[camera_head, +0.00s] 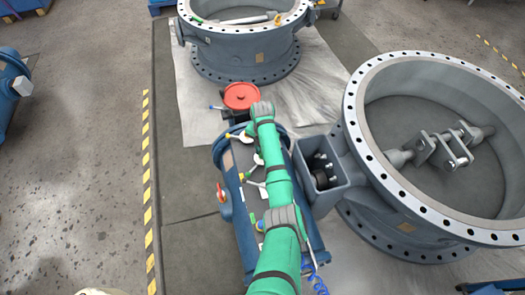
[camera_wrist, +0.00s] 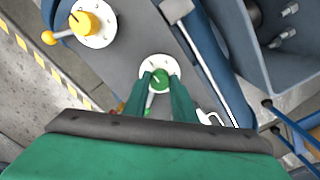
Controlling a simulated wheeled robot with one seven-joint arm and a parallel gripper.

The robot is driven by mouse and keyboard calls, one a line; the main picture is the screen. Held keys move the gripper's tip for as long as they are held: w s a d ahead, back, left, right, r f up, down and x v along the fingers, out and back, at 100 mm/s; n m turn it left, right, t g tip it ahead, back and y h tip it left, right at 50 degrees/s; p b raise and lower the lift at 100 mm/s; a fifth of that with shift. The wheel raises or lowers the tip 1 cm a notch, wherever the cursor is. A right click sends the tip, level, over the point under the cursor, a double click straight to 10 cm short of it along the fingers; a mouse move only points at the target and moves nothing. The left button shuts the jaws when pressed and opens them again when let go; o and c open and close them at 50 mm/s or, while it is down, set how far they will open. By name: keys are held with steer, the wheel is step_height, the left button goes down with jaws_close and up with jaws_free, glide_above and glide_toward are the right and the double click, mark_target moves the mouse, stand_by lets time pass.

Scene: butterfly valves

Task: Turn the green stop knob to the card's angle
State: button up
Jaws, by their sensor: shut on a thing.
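The green stop knob (camera_wrist: 159,77) sits on a white round disc on a grey panel, in the middle of the wrist view. It has a dark mark on its top, and a pale lever with a green end runs below it. My gripper (camera_wrist: 161,84) has its two green fingers on either side of the knob and is shut on it. In the head view my green arm reaches over the blue valve body (camera_head: 240,235) and hides the knob and my fingertips. I cannot make out a card showing an angle in either view.
A yellow knob (camera_wrist: 88,24) with a ball-ended lever is on the panel at upper left. A red handwheel (camera_head: 241,96) stands beyond the panel. A large flanged valve (camera_head: 365,150) is close on the right, another (camera_head: 240,50) behind.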

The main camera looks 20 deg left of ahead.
steer(key=o, duration=1)
steer(key=shift+d, duration=0.15)
steer(key=shift+o, duration=0.2)
step_height(320, 180, up, 11)
steer(key=shift+a, duration=0.2)
steer(key=shift+f, duration=0.1)
